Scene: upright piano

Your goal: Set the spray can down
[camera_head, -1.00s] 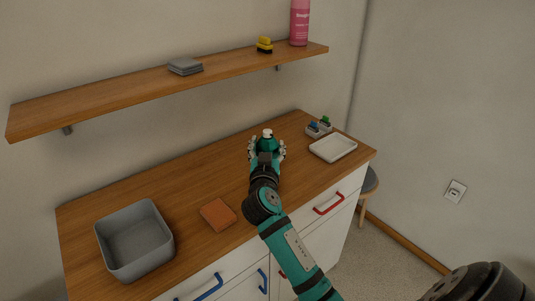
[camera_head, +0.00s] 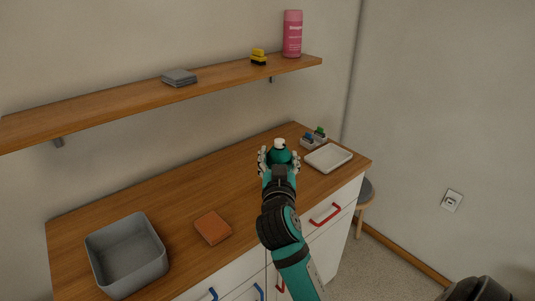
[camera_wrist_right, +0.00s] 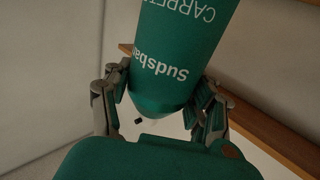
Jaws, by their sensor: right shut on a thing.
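The spray can (camera_head: 280,155) is green with a white cap. My right gripper (camera_head: 279,161) is shut around it, over the back right part of the wooden counter. In the right wrist view the can (camera_wrist_right: 180,60) fills the upper middle, with white lettering, and the gripper's fingers (camera_wrist_right: 160,105) sit on both sides of it. The can's base is hidden in the head view, so I cannot tell whether it touches the counter. My left gripper is not in view.
A white tray (camera_head: 328,158) and a small grey holder (camera_head: 313,143) stand right of the can. An orange block (camera_head: 213,228) and a grey bin (camera_head: 127,256) are at front left. The wooden shelf (camera_head: 110,112) holds a pink can (camera_head: 292,35).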

